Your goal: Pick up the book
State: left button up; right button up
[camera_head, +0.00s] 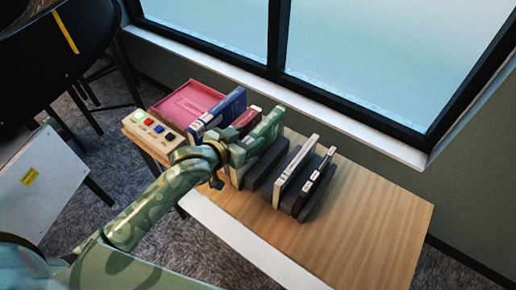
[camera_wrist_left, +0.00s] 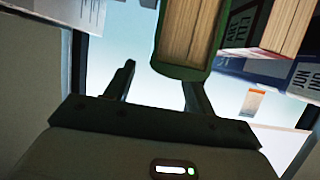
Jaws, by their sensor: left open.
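Several books stand in a row on a wooden table: a blue one (camera_head: 222,112), a red one (camera_head: 246,119), a green one (camera_head: 262,135), a white one (camera_head: 296,168) and a black one (camera_head: 317,183). My left gripper (camera_head: 217,172) is beside the near end of the green book. In the left wrist view the gripper (camera_wrist_left: 157,82) is open, with nothing clearly held. The green book (camera_wrist_left: 188,38), pages showing, is close to the right finger; whether they touch is unclear. My right gripper is out of view.
A pink tray (camera_head: 187,103) and a panel with coloured buttons (camera_head: 153,131) are at the table's left end. Dark holders (camera_head: 262,176) stand between the books. The wooden table (camera_head: 375,225) is bare at the right. A window (camera_head: 385,62) is behind.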

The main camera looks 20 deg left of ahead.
aim_at(255, 133)
pick_arm(q)
jog(key=x, duration=0.3)
jog(key=shift+w+d+f+b, duration=0.1)
jog(key=shift+w+f+b, duration=0.1)
jog(key=shift+b, duration=0.15)
jog(key=shift+r, duration=0.1)
grip_shut()
dwell(0.9)
